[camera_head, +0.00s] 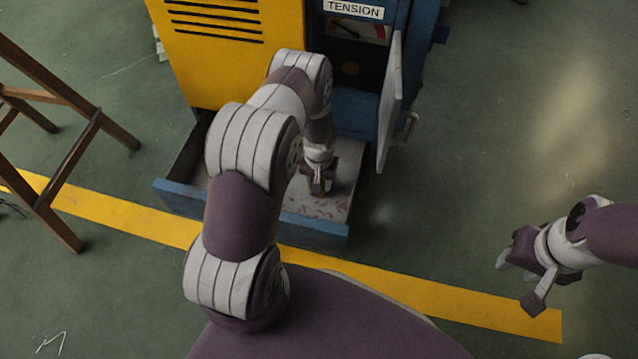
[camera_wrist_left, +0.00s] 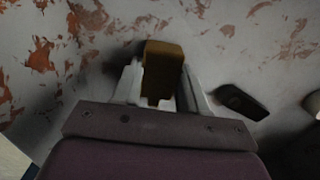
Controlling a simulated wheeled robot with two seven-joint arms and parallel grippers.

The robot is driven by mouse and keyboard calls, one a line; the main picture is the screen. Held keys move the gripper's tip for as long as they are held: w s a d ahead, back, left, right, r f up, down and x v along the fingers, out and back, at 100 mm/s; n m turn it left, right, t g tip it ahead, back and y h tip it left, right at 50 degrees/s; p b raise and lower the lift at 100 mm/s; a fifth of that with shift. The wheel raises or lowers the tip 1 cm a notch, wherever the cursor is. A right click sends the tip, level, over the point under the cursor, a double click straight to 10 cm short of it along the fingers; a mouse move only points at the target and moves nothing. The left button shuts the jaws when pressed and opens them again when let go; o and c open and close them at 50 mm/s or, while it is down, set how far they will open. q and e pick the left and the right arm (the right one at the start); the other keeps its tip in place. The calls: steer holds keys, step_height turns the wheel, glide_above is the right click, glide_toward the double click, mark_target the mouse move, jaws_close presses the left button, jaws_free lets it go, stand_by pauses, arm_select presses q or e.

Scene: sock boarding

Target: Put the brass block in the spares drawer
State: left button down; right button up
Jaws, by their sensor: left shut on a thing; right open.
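The spares drawer (camera_head: 315,233) is pulled out at the foot of the machine, with a blue front and a worn, rust-flecked floor. My left arm reaches over it, and my left gripper (camera_head: 319,190) points down inside the drawer's right part. In the left wrist view the brass block (camera_wrist_left: 163,68) is between the fingers of my left gripper (camera_wrist_left: 160,92), which is shut on it, over the rust-flecked surface. I cannot tell whether the block touches that surface. My right gripper (camera_head: 517,285) is open and empty over the floor at the right.
A dark oblong piece (camera_wrist_left: 242,101) lies beside the gripper in the left wrist view. The machine (camera_head: 222,60) has an open pale door (camera_head: 391,100) right of the left gripper. A wooden stand (camera_head: 72,160) is at left.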

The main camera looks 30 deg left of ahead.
arm_select(q)
steer(key=c, duration=0.6)
jaws_free()
steer(key=s+d+r+m+p, duration=0.15)
steer(key=r+p, duration=0.25)
steer(key=r, duration=0.9)
steer(key=d+r+p, duration=0.3)
steer(key=r, duration=1)
steer(key=s+d+r+m+t, duration=0.1)
steer(key=s+d+r, duration=0.2)
steer(key=s+r, duration=0.7)
steer(key=shift+s+d+r, duration=0.2)
steer(key=shift+s+d, duration=0.2)
steer(key=shift+s, duration=0.7)
